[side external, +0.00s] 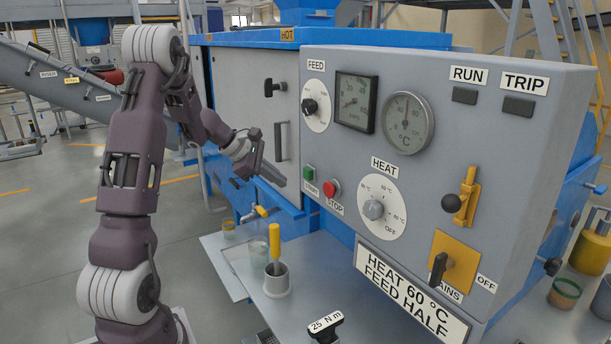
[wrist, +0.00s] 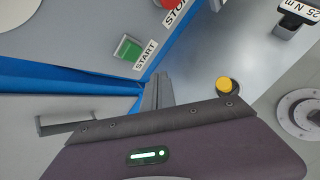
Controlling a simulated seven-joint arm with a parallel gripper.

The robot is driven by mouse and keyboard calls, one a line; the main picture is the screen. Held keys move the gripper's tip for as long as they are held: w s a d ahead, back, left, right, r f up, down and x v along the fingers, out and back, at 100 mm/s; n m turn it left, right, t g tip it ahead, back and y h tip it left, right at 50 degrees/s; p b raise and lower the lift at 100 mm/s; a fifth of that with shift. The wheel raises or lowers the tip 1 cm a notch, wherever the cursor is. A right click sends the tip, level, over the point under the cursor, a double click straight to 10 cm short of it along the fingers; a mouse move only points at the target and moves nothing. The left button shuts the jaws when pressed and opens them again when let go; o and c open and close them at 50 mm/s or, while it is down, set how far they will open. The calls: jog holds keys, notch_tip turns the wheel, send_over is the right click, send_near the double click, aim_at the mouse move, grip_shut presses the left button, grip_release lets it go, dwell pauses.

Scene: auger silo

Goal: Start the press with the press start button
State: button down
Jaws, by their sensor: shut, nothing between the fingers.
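The green square start button (side external: 309,173) is on the left edge of the grey control panel (side external: 455,130), above its START label. It also shows in the wrist view (wrist: 128,48), unobstructed. The round red stop button (side external: 331,188) is just to its right, and part of it is at the top edge of the wrist view (wrist: 168,3). My gripper (side external: 280,181) is shut and empty, to the left of the start button in the side view. Its fingertips (wrist: 158,78) show below and right of the button in the wrist view, apart from it.
The heat dial (side external: 374,209), feed dial (side external: 311,106) and two gauges are on the panel. A yellow-handled tool stands in a grey holder (side external: 277,280) on the bench below. A torque tool (side external: 325,327) labelled 25 N m is at the front. A door handle (side external: 281,142) is behind my gripper.

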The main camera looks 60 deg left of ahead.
jog(key=shift+w, duration=2.1)
dwell(0.3)
jog(key=shift+w, duration=0.4)
jog(key=shift+w, duration=0.5)
dwell(1.0)
jog(key=shift+s, duration=3.4)
